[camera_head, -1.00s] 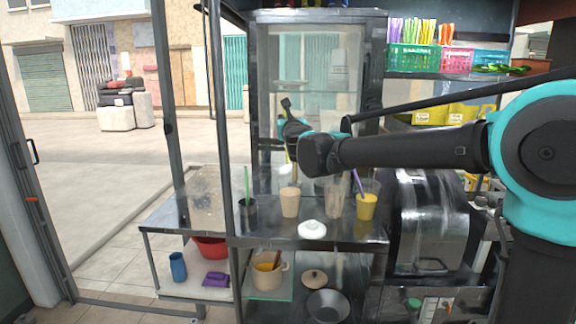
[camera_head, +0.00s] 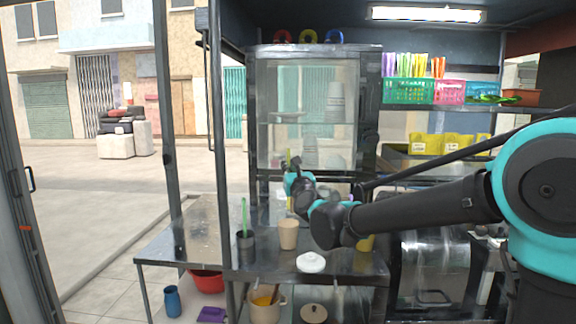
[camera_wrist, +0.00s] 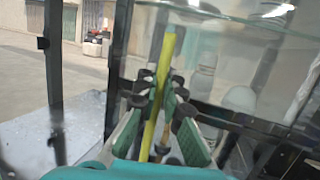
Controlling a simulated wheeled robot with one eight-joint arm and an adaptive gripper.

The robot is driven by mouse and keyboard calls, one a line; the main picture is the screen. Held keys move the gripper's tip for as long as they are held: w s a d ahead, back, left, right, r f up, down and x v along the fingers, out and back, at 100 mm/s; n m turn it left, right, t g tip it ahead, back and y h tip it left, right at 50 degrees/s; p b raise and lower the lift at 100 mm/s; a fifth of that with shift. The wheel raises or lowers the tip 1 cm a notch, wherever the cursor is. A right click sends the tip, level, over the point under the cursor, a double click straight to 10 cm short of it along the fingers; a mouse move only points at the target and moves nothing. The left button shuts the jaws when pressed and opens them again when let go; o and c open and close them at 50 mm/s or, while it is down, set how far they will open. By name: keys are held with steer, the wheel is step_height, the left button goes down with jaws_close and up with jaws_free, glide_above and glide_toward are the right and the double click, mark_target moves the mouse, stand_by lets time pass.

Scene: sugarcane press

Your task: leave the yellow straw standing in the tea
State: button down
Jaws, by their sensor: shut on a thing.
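My gripper (camera_wrist: 160,88) is shut on the yellow straw (camera_wrist: 167,48), which stands nearly upright between its fingers in the wrist view. In the head view my gripper (camera_head: 292,166) is in front of the glass cabinet, above the counter. A short piece of the straw (camera_head: 290,203) shows below it, over a beige cup (camera_head: 288,234). I cannot tell whether the straw's lower end is inside that cup. A dark cup (camera_head: 245,240) with a green straw (camera_head: 244,213) stands to its left. No label shows which cup holds the tea.
A white lidded bowl (camera_head: 311,263) sits in front of the beige cup. A cup of yellow drink (camera_head: 365,243) is mostly hidden behind my arm. The glass cabinet (camera_head: 262,110) stands behind. The counter on the left (camera_head: 190,232) is mostly clear.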

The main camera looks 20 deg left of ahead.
mark_target(289, 202)
stand_by(0.4)
steer(key=shift+f, duration=6.35)
steer(key=c, duration=1.6)
jaws_free()
steer(key=shift+r, duration=3.5)
steer(key=shift+s, duration=0.1)
